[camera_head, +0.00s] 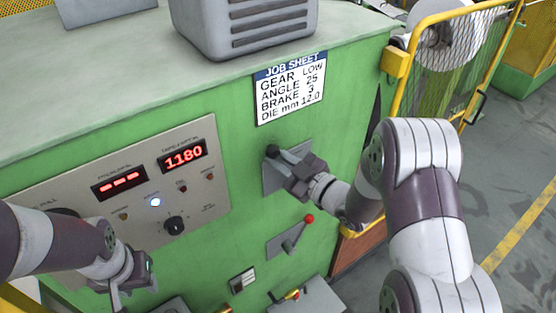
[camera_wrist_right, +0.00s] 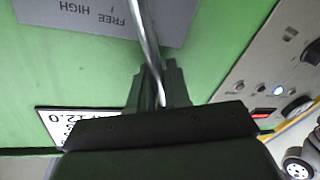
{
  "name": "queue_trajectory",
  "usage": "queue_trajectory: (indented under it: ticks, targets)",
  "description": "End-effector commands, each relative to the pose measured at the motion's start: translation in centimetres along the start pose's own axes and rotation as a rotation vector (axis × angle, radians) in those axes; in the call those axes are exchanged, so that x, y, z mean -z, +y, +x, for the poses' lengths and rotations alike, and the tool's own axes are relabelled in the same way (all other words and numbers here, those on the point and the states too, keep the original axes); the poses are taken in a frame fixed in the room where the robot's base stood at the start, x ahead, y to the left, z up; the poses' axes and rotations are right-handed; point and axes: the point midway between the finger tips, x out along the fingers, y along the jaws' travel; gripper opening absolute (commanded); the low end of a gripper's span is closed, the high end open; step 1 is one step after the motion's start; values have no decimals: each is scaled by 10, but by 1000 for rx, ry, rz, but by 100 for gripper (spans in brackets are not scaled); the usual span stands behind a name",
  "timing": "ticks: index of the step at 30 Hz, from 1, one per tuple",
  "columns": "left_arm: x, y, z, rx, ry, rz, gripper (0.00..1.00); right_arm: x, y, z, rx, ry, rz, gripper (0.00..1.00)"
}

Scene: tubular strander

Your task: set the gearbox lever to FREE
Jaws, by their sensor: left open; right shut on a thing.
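The gearbox lever's grey plate (camera_head: 272,180) is on the green machine front below the job sheet. My right gripper (camera_head: 287,165) is in front of it and hides most of the lever; a dark knob (camera_head: 272,151) shows at its tip. In the right wrist view, the lever's metal rod (camera_wrist_right: 146,40) runs down between my right fingers (camera_wrist_right: 155,88), which are shut on it. The plate (camera_wrist_right: 90,14) there reads FREE and HIGH upside down. The lever's exact position on the plate cannot be told. My left gripper (camera_head: 132,282) is open and empty at lower left.
A second lever with a red knob (camera_head: 309,218) sits just below my right gripper. A control panel (camera_head: 140,190) with red displays is to the left. The job sheet (camera_head: 290,88) reads GEAR LOW. A yellow guard fence (camera_head: 398,63) stands at right.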

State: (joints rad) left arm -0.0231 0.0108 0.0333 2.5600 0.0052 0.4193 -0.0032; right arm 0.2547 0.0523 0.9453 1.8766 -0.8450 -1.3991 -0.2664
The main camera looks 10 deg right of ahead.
Motion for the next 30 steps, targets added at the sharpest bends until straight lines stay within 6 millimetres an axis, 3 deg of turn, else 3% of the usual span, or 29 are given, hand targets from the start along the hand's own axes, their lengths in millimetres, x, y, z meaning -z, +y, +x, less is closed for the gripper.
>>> queue_trajectory:
  ticks: [18, 30]
  targets:
    - [-1, 0, 12, 0, 0, 0, 43, -6, 41, -9, -44, 80, 366, 0]
    - [-2, 0, 14, 0, 0, 0, 43, -8, 52, -11, -55, 101, 458, 0]
